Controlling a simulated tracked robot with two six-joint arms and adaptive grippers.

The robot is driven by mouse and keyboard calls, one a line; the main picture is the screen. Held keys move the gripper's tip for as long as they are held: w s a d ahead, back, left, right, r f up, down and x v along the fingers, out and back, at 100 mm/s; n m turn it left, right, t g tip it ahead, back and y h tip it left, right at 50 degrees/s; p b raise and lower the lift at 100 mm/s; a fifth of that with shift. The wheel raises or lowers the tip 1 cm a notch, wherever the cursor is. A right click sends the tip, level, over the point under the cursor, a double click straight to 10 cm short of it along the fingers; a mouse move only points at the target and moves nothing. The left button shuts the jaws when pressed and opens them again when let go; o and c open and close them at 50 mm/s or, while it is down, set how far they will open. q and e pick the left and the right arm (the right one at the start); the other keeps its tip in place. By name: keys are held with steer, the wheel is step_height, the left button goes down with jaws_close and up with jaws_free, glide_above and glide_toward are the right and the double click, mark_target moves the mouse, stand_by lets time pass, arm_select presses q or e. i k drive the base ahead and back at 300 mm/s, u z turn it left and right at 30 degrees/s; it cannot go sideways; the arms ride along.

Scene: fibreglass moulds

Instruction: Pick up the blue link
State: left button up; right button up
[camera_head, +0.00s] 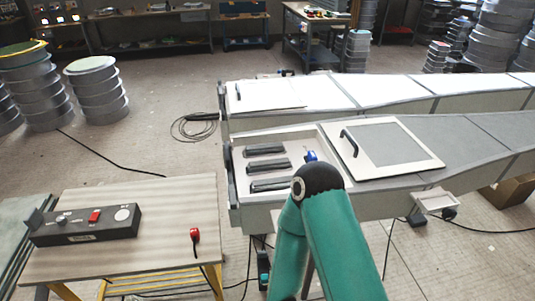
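A small blue object (311,155), which looks like the blue link, lies in the open pale tray (292,139) of the nearer mould. It is at the tray's right side, just behind the black elbow cap of a teal arm of mine, which hides part of the area around it. The teal arm stands in the lower middle with its elbow up. Neither of my grippers can be made out, and I cannot tell which arm this is.
Several dark bars (268,167) lie in the tray. A framed lid with a black handle (394,147) is to its right. At left, a table (130,245) holds a black control box (85,226) and a red object (195,235). A cable (193,127) lies on the floor.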

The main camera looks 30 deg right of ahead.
mark_target(312, 156)
steer(key=z, duration=0.65)
steer(key=i, duration=0.1)
steer(key=u, duration=1.25)
steer(key=k, duration=1)
steer(key=z, duration=1.05)
steer(key=i, duration=0.6)
steer(key=u, duration=0.1)
